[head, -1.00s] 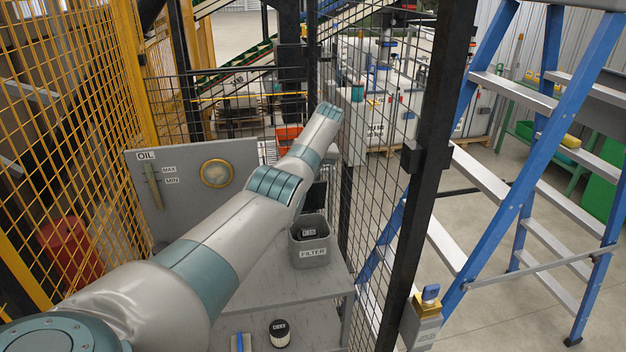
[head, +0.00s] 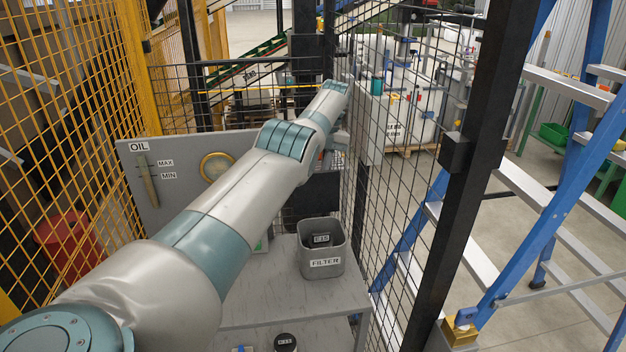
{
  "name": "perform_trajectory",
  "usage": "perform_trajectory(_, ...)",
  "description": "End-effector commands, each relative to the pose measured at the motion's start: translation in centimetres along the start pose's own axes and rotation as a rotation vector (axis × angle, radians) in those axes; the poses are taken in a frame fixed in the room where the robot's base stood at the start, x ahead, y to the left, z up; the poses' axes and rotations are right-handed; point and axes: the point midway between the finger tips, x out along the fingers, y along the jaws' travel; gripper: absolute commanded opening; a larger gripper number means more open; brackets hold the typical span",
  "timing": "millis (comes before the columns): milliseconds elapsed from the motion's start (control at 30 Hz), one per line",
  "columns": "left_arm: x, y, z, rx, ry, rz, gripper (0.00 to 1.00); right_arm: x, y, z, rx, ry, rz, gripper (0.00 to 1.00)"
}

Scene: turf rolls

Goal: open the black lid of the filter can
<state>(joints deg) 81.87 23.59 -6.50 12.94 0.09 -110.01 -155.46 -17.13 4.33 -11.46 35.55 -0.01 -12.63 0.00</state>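The filter can is a grey, square, open-topped bin labelled FILTER (head: 325,262), standing on the grey table at the right end. A black-topped filter (head: 321,239) shows inside it, so the mouth is uncovered. A black upright panel (head: 318,195) stands directly behind the can's mouth and looks like the lid raised; my arm hides its left part, and I cannot see a hinge. My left arm reaches from the lower left past the can to beyond its back. Its fingers are not visible. My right gripper is not in the picture.
A grey panel marked OIL (head: 150,210) with a round gauge stands left of my arm. Black mesh fence (head: 385,220) runs close along the right, with a blue ladder (head: 550,200) beyond. The table front (head: 290,310) is bare.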

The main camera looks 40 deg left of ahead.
Motion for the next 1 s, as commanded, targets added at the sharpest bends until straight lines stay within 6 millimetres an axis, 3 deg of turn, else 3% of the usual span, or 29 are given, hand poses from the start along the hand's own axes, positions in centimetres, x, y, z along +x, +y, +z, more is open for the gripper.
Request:
perform_trajectory(533, 0.55, -0.07, -0.3, 0.003, 0.017, 0.004, 0.0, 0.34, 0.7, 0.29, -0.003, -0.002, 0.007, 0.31)
perform_trajectory(567, 0.55, -0.07, -0.31, 0.003, 0.017, 0.004, 0.28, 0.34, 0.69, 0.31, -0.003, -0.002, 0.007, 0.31)
perform_trajectory(633, 0.54, -0.07, -0.31, 0.003, 0.017, 0.004, 0.44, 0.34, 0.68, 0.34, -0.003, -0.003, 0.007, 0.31)
perform_trajectory(1000, 0.14, -0.09, -0.32, 0.003, 0.014, 0.001, 0.44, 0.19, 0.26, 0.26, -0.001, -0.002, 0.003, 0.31)
